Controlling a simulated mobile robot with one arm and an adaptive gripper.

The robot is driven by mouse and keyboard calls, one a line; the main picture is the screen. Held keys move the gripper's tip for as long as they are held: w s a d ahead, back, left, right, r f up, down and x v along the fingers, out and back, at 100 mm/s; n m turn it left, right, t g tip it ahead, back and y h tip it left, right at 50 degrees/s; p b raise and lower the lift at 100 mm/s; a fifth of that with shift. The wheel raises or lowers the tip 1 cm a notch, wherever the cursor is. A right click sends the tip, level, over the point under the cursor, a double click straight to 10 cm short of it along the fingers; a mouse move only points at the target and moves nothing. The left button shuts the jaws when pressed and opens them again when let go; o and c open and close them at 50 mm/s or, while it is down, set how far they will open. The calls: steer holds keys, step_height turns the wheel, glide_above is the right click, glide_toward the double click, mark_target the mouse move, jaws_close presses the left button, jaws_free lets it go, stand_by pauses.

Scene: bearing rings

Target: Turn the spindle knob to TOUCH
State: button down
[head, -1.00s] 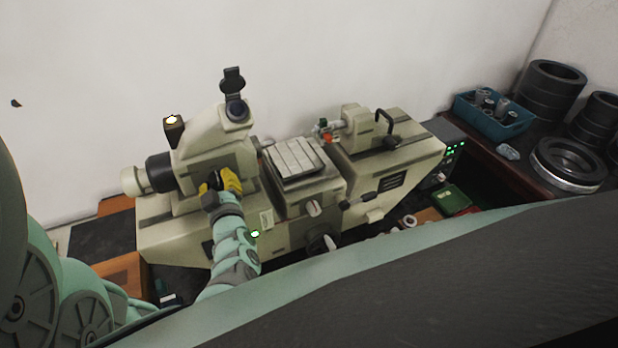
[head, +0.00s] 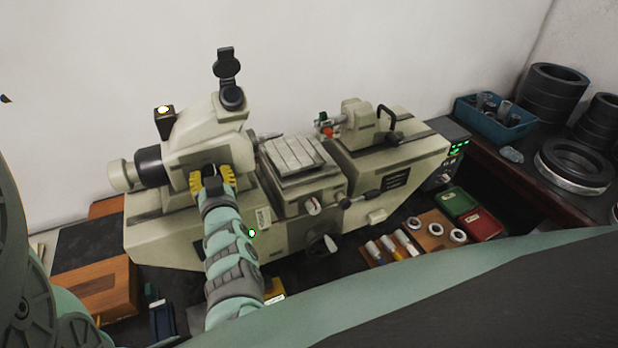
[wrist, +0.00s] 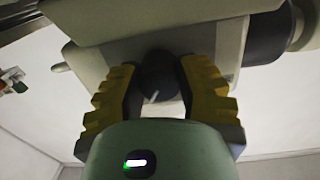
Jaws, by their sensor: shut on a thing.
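The measuring machine (head: 292,206) is cream and stands along the wall. Its knob (wrist: 158,82) is round and dark with a short white mark line. It sits on the front of the left, upright part of the machine. My gripper (head: 211,178) has yellow ribbed fingers, which are closed on the knob from both sides. In the wrist view my gripper (wrist: 158,72) has one finger on each side of the knob. In the head view my fingers and wrist mostly hide the knob. No TOUCH label is readable in either view.
A flat slotted table (head: 294,157) is right of my gripper. An eyepiece (head: 231,96) rises above it. Rings and small tools lie on a wooden board (head: 432,229) in front. A blue bin (head: 497,118) and black rings (head: 552,92) stand at the right.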

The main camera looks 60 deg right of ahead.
steer(key=m+b, duration=0.1)
steer(key=m, duration=0.4)
steer(key=shift+w, duration=0.1)
steer(key=m+b, duration=0.2)
steer(key=m, duration=0.3)
steer(key=shift+y, duration=0.3)
steer(key=shift+d+m, duration=0.1)
steer(key=shift+m, duration=0.2)
steer(key=c, duration=0.5)
jaws_free()
steer(key=shift+s, duration=0.25)
